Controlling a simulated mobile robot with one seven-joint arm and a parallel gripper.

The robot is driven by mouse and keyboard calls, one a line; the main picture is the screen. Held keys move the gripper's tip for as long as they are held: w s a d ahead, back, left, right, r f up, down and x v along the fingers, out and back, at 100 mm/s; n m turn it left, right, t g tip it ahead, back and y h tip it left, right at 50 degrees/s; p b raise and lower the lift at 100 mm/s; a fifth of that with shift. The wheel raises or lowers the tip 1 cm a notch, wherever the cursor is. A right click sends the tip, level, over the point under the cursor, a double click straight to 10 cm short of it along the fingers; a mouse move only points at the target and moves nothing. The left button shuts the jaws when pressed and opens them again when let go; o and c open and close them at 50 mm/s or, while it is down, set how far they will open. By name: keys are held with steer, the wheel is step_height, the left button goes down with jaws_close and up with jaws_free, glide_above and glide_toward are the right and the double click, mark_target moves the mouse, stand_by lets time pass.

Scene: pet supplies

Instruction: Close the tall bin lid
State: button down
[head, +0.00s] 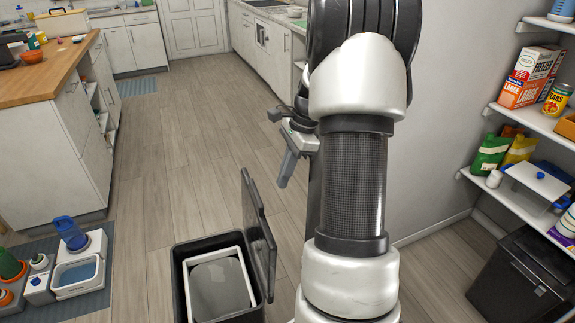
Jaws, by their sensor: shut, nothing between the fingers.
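The tall bin (178,291) is dark grey and stands on the floor at the bottom centre-left of the head view. Its top is open, showing a white inner frame (187,284) and a grey interior. Its dark lid (258,235) stands up from the bin's right side, roughly upright. My gripper (284,181) is shut and empty, pointing down. In the picture it is above and to the right of the lid's top, apart from it. My arm covers the area right of the lid.
A kitchen island (66,140) stands at the left. A mat (88,312) with pet bowls and a water dispenser (70,232) lies left of the bin. Shelves with boxes and cans (540,120) and another dark bin (520,280) are at the right. The wooden floor (180,130) ahead is clear.

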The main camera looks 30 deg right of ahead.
steer(key=shift+w+a+f+b, duration=0.2)
steer(key=shift+a+f, duration=0.1)
steer(key=shift+a, duration=0.45)
steer(key=shift+w+a+f+b, duration=0.1)
steer(key=shift+w+a+f, duration=0.15)
steer(key=shift+a, duration=0.55)
steer(key=shift+w+a+f+b, duration=0.15)
steer(key=shift+a+f, duration=0.2)
steer(key=shift+a, duration=0.4)
steer(key=shift+a, duration=0.1)
